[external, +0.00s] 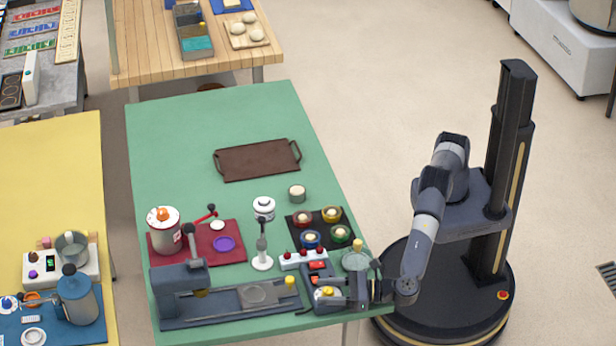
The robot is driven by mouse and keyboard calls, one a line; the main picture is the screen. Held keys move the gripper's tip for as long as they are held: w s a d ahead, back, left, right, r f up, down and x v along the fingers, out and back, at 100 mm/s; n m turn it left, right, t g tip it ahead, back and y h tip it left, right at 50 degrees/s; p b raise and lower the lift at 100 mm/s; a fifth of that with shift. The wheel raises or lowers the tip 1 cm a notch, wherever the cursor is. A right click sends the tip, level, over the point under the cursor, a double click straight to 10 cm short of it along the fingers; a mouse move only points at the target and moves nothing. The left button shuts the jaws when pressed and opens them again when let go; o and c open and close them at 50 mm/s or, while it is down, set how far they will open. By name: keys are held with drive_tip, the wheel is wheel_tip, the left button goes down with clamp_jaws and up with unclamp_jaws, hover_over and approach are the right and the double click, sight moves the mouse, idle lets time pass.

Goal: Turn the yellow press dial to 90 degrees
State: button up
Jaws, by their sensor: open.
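A dark grey press (180,280) stands on a blue-grey base at the front left of the green table. A small yellow knob (290,282) sits at the right end of that base. Another yellow, dial-like part (326,292) shows on a dark device just right of it. I cannot tell for sure which is the press dial, nor read its angle. My gripper (362,288) reaches in low from the right over the table's front right corner, close to the second yellow part. It is open; its fingertips are small and blend with the dark device, so contact is unclear.
A white strip with red knobs (304,259), a glass bowl (355,261) and a black tray of coloured cups (335,215) crowd the area near my gripper. A white stand (262,262) is left of them. The table's far part is clear around a brown tray (257,160).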

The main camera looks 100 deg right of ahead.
drive_tip(key=v, duration=1.1)
drive_tip(key=shift+w, duration=0.1)
